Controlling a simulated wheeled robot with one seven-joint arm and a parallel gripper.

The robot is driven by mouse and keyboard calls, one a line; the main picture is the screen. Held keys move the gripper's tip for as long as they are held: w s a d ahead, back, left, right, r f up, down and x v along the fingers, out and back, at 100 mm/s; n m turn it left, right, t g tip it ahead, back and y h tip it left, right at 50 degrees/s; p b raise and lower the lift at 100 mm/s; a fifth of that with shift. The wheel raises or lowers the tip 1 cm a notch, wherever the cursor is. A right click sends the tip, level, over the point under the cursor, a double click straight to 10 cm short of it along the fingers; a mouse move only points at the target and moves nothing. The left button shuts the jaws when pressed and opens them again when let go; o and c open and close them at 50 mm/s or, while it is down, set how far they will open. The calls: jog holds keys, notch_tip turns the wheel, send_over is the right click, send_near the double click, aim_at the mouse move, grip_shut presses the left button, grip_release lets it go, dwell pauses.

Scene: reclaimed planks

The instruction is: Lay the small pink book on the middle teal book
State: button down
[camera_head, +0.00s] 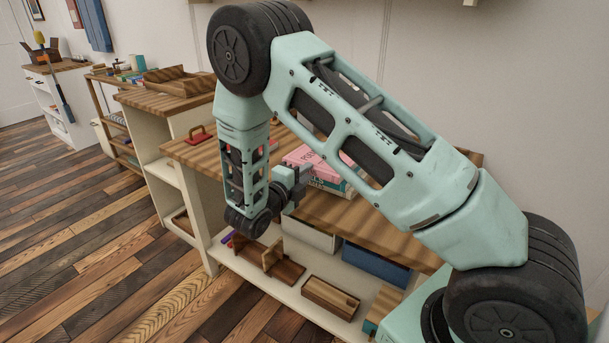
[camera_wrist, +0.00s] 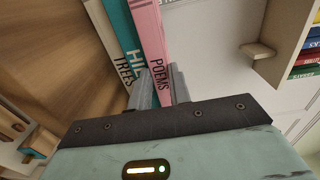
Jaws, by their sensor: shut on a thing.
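The small pink book (camera_head: 301,156), with "POEMS" on its spine, lies flat at the top of a stack on the wooden table. In the wrist view the pink book (camera_wrist: 149,35) is between my fingers. My gripper (camera_head: 303,175) is shut on its spine end; the fingers also show in the wrist view (camera_wrist: 160,86). The teal book (camera_wrist: 122,30), marked "HIL…", lies directly beside the pink one in the stack, under it. Whether they touch or a thin gap parts them, I cannot tell. A pale book (camera_wrist: 108,45) marked "TREES" is below the teal one. My arm hides part of the stack.
A red-handled object (camera_head: 200,136) sits on the table's far left. Below are a white bin (camera_head: 308,234), a blue bin (camera_head: 376,264) and wooden trays (camera_head: 330,297). In the wrist view, a wall shelf (camera_wrist: 272,38) with several books is at right.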

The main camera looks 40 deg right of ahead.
jog(key=c, duration=1.3)
grip_release()
jog(key=v, duration=1.2)
jog(key=s+a+r+m+g+y, duration=0.2)
jog(key=s+a+m+y, duration=0.3)
jog(key=s+m, duration=0.4)
jog(key=s+a+r+m+g+y, duration=0.2)
jog(key=s+a+m+y, duration=0.3)
jog(key=s+m, duration=0.3)
jog(key=s+a+r+m+g+y, duration=0.2)
jog(key=s+a+r+m+y, duration=0.2)
jog(key=m, duration=1.1)
jog(key=s+a+y, duration=0.1)
jog(key=s+y, duration=0.2)
jog(key=s, duration=0.2)
jog(key=shift+s, duration=0.3)
